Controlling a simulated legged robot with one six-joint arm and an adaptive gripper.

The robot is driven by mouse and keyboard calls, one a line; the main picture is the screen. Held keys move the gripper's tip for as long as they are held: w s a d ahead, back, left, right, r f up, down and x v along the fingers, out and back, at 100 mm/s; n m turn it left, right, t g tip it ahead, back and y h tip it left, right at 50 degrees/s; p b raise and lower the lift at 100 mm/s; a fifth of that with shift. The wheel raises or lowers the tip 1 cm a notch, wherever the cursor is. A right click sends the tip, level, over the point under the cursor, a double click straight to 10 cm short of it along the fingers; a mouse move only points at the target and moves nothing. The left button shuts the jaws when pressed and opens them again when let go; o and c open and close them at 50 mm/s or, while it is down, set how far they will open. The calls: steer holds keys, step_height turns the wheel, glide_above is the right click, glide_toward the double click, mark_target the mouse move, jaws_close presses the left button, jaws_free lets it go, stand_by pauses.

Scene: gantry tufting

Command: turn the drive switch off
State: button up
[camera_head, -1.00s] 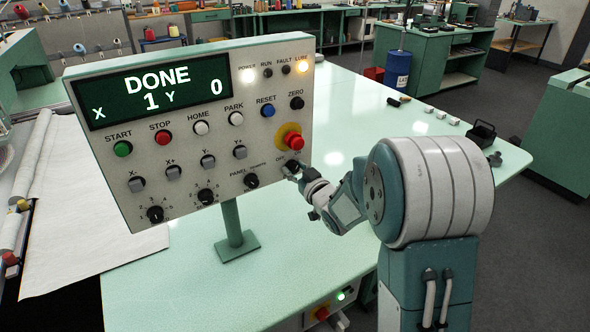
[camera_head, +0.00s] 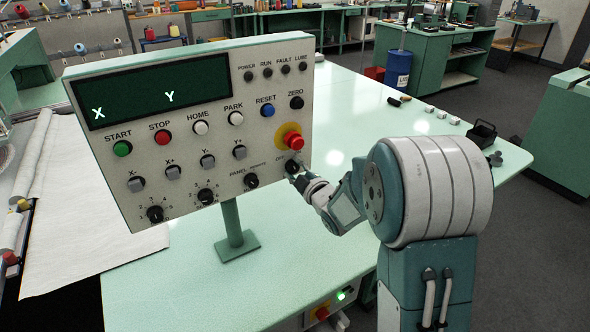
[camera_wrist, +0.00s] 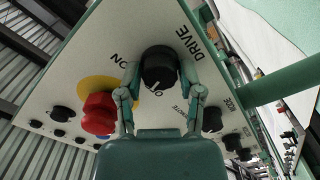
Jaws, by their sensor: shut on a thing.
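The drive switch is a round black knob at the lower right of the control panel (camera_head: 215,165), below the red emergency button. In the wrist view the knob (camera_wrist: 159,66) shows close up, with DRIVE, ON and OFF printed around it. Its white pointer mark faces the OFF label, which is partly hidden. My gripper (camera_wrist: 161,78) is shut on the knob, one finger on each side. In the head view my gripper (camera_head: 298,179) reaches the knob from the lower right and partly covers it. The panel display shows only X and Y, and the lamps above are dark.
The red emergency button (camera_head: 294,141) on its yellow disc sits just above the switch; it also shows in the wrist view (camera_wrist: 99,112). The panel remote knob (camera_head: 251,181) is to the left. The green table (camera_head: 300,255) is clear below my gripper.

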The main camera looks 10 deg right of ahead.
steer(key=shift+a+f+n, duration=0.1)
steer(key=shift+n, duration=1.3)
steer(key=o, duration=1.1)
steer(key=shift+a, duration=0.15)
steer(key=shift+o, duration=0.2)
steer(key=v, duration=1.2)
steer(key=shift+w, duration=0.1)
